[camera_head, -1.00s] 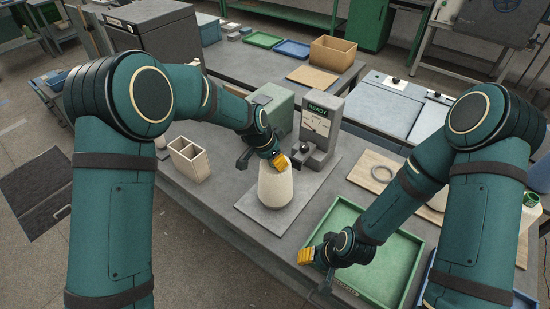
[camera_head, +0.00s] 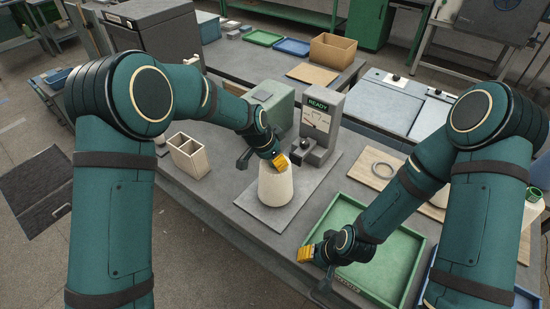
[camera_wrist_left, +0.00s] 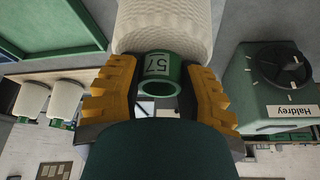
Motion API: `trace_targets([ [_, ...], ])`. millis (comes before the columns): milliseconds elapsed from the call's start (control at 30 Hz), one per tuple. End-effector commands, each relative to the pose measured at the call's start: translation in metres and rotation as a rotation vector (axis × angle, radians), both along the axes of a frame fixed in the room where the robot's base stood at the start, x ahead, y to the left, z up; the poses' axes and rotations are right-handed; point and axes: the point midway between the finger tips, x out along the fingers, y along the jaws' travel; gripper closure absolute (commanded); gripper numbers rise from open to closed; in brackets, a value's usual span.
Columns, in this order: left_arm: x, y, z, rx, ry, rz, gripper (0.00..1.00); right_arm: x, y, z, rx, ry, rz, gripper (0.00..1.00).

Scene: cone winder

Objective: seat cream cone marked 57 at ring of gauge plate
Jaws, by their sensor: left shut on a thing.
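The cream cone (camera_head: 275,188) stands upright, wide end down, over the grey gauge plate (camera_head: 250,205). In the left wrist view the cone (camera_wrist_left: 165,28) has a green tube end marked 57 (camera_wrist_left: 158,66). My left gripper (camera_wrist_left: 160,85) is shut on this tube end; it also shows above the cone in the head view (camera_head: 280,160). The plate's ring is hidden, and I cannot tell whether the cone's base touches the plate. My right gripper (camera_head: 306,255) is over the green tray's near left corner; its opening is unclear.
The grey gauge (camera_head: 320,120) with a READY display stands right behind the cone. A pale divided box (camera_head: 188,157) is to the left. The green tray (camera_head: 419,262) lies front right.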

Motion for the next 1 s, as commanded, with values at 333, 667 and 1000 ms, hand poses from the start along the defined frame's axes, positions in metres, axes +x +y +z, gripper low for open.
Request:
trace_targets([
  [333,0.001,0.0,-0.002,-0.001,-0.002,0.0,0.31,-0.003,-0.002,-0.007,-0.002,0.015,-0.005,0.53],
  [667,-0.001,0.0,-0.002,0.001,0.001,0.0,0.31,-0.005,-0.003,-0.01,-0.004,0.023,-0.008,0.53],
  [1000,-0.011,0.012,0.036,-0.002,-0.005,0.0,0.31,-0.005,-0.003,-0.01,-0.003,0.025,-0.007,0.53],
])
